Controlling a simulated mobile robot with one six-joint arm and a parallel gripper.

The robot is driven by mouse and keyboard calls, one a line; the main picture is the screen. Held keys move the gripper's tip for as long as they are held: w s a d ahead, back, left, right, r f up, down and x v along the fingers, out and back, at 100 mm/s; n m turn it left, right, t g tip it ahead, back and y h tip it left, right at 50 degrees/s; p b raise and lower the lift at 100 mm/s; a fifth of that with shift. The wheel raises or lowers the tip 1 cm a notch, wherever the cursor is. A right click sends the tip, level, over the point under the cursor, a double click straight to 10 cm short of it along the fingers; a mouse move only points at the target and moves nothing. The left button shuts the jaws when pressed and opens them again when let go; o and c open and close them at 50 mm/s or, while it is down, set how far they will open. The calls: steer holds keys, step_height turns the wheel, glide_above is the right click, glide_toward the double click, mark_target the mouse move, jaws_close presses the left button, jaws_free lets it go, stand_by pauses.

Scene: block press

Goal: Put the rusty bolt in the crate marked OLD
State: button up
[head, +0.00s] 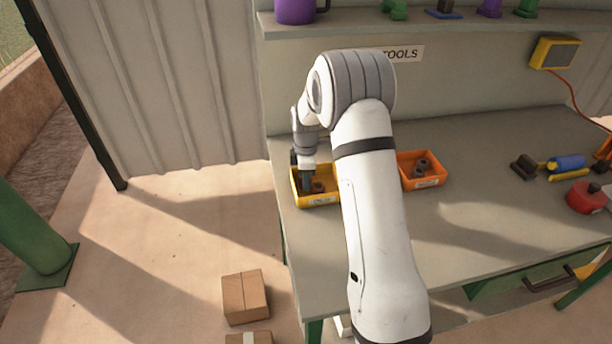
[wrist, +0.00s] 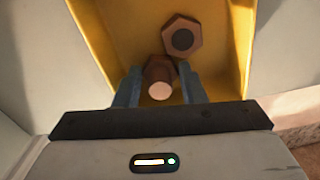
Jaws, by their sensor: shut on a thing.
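My gripper (head: 306,182) reaches down into the yellow crate (head: 301,201) at the left end of the bench. In the wrist view my gripper (wrist: 160,88) is shut on a rusty brown bolt (wrist: 159,72), its hex part and paler round end between the two fingers. A second rusty hex piece (wrist: 183,37) lies just beyond it in the yellow crate (wrist: 241,35). An orange crate (head: 437,181) stands to the right, past my arm, with dark bolts or nuts in it. Both crates carry white labels too small to read. I cannot tell whether the held bolt touches the crate floor.
A blue cylinder (head: 568,162), dark parts and a red round can (head: 587,198) lie on the bench's right side. A shelf (head: 420,24) with a purple mug runs above. Cardboard boxes (head: 245,296) stand on the floor.

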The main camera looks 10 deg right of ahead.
steer(key=shift+f, duration=0.1)
steer(key=o, duration=0.8)
steer(key=shift+c, duration=0.2)
step_height(320, 180, up, 12)
steer(key=b, duration=0.1)
steer(key=s+r+m, duration=0.3)
steer(key=s+r, duration=0.3)
steer(key=s, duration=0.1)
steer(key=s+r+m+t, duration=0.1)
steer(key=s+m+t, duration=0.2)
steer(key=s+m, duration=1)
steer(key=s, duration=1.4)
steer(key=shift+r, duration=0.2)
